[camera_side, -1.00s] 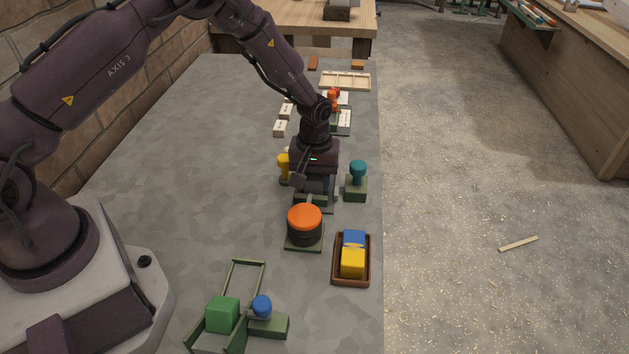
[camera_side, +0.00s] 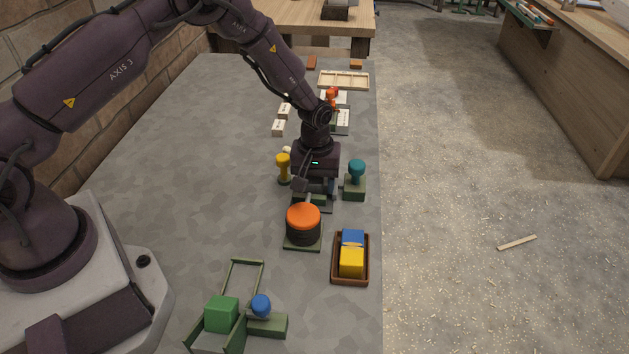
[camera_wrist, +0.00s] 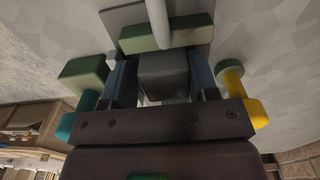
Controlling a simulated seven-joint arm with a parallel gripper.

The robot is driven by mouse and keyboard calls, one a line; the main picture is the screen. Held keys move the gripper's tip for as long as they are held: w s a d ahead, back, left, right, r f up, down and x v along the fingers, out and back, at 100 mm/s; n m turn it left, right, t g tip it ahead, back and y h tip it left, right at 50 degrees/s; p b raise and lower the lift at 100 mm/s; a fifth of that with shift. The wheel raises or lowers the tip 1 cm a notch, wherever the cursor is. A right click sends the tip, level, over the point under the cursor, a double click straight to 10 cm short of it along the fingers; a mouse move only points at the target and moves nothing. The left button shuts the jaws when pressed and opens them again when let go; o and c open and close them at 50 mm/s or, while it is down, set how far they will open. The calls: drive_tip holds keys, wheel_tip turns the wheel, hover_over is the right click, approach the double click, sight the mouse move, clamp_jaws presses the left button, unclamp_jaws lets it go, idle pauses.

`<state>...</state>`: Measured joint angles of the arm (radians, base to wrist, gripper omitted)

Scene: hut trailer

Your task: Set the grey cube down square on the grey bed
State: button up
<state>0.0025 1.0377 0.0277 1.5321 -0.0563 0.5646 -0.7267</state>
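My gripper (camera_side: 317,189) points down over the grey bed (camera_side: 326,207) in the side view. In the wrist view the grey cube (camera_wrist: 165,76) sits between the two blue fingers of my gripper (camera_wrist: 162,82), with no clear gap on either side, so it looks gripped. The cube is close to the green bar (camera_wrist: 167,36) that crosses the grey bed (camera_wrist: 118,17). A pale rod reaches over the bar towards the cube. Whether the cube's underside touches the bed is hidden. The cube is mostly hidden in the side view.
A yellow knob (camera_side: 283,163) and a teal knob on a green block (camera_side: 355,184) flank my gripper closely. An orange-topped round button (camera_side: 303,217) stands in front. A brown tray (camera_side: 336,279) holds blue and yellow cubes. Bare tabletop lies to the left.

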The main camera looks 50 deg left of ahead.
drive_tip(key=shift+s+a+f, duration=0.3)
drive_tip(key=shift+a+f, duration=0.05)
drive_tip(key=shift+f, duration=0.15)
wheel_tip(320, 180, up, 14)
wheel_tip(320, 180, up, 8)
drive_tip(key=m+t, duration=0.1)
drive_tip(key=m, duration=0.1)
hover_over(313, 178)
drive_tip(key=s, duration=0.3)
drive_tip(key=s+r+m+t, duration=0.2)
drive_tip(key=s+r, duration=0.6)
drive_tip(key=r, duration=0.1)
drive_tip(key=s+r+m+t, duration=0.1)
drive_tip(key=s+r+m, duration=0.1)
drive_tip(key=s, duration=0.5)
drive_tip(key=s+d+r+m+t, duration=0.1)
drive_tip(key=s+r+m, duration=0.1)
drive_tip(key=s, duration=0.6)
drive_tip(key=shift+m, duration=0.5)
drive_tip(key=shift+d, duration=0.1)
